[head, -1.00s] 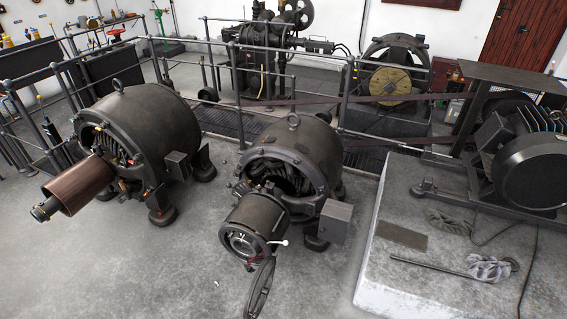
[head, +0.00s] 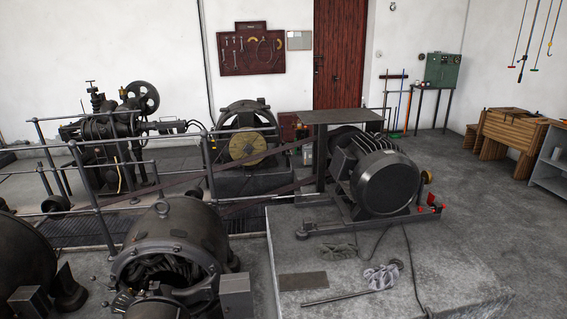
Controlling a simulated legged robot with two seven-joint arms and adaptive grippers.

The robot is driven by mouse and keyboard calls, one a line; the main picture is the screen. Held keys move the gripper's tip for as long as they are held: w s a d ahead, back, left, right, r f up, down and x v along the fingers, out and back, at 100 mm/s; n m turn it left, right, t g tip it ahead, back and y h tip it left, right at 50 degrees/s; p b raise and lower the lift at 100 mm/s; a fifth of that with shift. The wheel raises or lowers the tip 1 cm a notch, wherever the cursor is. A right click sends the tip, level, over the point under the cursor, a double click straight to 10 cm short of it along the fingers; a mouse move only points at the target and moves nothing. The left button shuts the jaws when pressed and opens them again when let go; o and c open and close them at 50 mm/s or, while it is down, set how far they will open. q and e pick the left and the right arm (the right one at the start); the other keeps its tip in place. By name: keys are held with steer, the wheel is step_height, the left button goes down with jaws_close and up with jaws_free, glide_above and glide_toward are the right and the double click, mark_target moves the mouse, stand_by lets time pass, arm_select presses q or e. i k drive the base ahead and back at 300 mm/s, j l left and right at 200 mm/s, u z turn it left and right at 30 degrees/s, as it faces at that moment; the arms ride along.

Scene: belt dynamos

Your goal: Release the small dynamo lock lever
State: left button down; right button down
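A dark, ribbed round machine (head: 388,182), smaller than the floor dynamos, sits on a metal rail frame on a raised concrete plinth (head: 470,290), right of centre. A small red part (head: 434,204), possibly a lever, is at the right end of that frame; it is too small to tell its position. A larger open-ended dynamo (head: 190,235) stands on the floor at the lower left, its front cut off by the picture edge. Another dynamo (head: 25,265) is partly in view at the far left. Neither of my grippers is in view.
Rags (head: 381,277), a rod (head: 335,298), a flat plate (head: 303,281) and a cable lie on the plinth. Railings (head: 100,200) and belts run behind the dynamos. The floor right of the plinth is clear up to a wooden bench (head: 508,133).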

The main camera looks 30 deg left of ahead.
mark_target(93, 278)
steer(key=k+j, duration=0.1)
steer(key=j, duration=0.75)
steer(key=k+j, duration=0.1)
steer(key=j, duration=0.75)
steer(key=k+j, duration=0.1)
steer(key=j, duration=0.7)
steer(key=k+j, duration=0.1)
steer(key=j, duration=1.6)
steer(key=k+j, duration=0.15)
steer(key=j, duration=0.7)
steer(key=k+j, duration=0.1)
steer(key=j, duration=0.75)
